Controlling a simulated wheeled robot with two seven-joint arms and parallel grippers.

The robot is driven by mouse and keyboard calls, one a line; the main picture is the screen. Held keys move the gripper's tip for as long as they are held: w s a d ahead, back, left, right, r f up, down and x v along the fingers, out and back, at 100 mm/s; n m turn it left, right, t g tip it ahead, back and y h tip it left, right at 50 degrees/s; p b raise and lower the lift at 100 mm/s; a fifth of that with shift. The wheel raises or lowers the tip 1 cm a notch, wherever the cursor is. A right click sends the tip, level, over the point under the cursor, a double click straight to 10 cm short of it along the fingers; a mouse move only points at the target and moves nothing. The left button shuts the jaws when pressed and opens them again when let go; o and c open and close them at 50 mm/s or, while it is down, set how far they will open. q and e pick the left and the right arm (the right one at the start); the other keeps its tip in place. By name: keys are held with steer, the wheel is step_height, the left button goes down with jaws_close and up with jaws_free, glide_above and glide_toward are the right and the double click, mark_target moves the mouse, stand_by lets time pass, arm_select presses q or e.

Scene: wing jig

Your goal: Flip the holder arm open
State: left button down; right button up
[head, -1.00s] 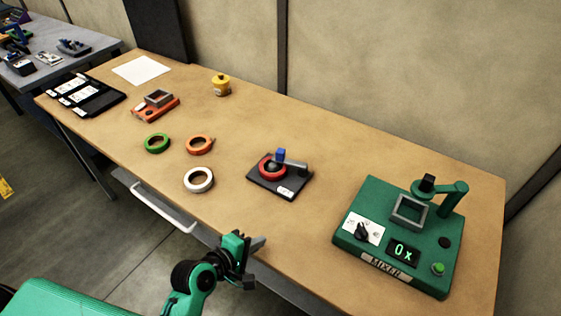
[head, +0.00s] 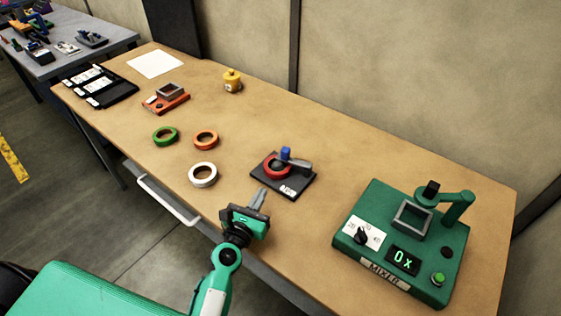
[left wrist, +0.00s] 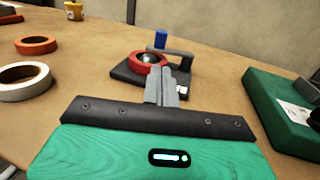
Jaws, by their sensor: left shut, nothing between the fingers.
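The holder (head: 283,183) is a dark square base with a white label near the middle of the table. A red ring (head: 271,167) sits on it. Its grey holder arm (head: 299,164) with a blue knob (head: 285,153) reaches over the ring. In the left wrist view the grey arm (left wrist: 178,54), blue knob (left wrist: 160,39) and red ring (left wrist: 147,62) show beyond the fingers. My left gripper (head: 260,199) is shut and empty, just in front of the base at the table's near side. In the left wrist view its fingertips (left wrist: 161,85) cover part of the base. My right gripper is not in view.
A green mixer (head: 374,200) stands to the right. White (head: 191,176), orange (head: 195,139) and green (head: 155,137) rings lie to the left. An orange device (head: 154,106) and a yellow container (head: 239,86) stand farther back. Table around the holder is clear.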

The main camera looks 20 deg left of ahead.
mark_target(283, 155)
arm_select(q)
steer(key=shift+w+r, duration=0.1)
steer(key=shift+w, duration=0.35)
steer(key=w+p, duration=0.1)
steer(key=w, duration=0.3)
steer(key=w+p, duration=0.1)
steer(key=w, duration=0.3)
steer(key=w+d+p, duration=0.1)
steer(key=w, duration=0.4)
steer(key=shift+d, duration=0.1)
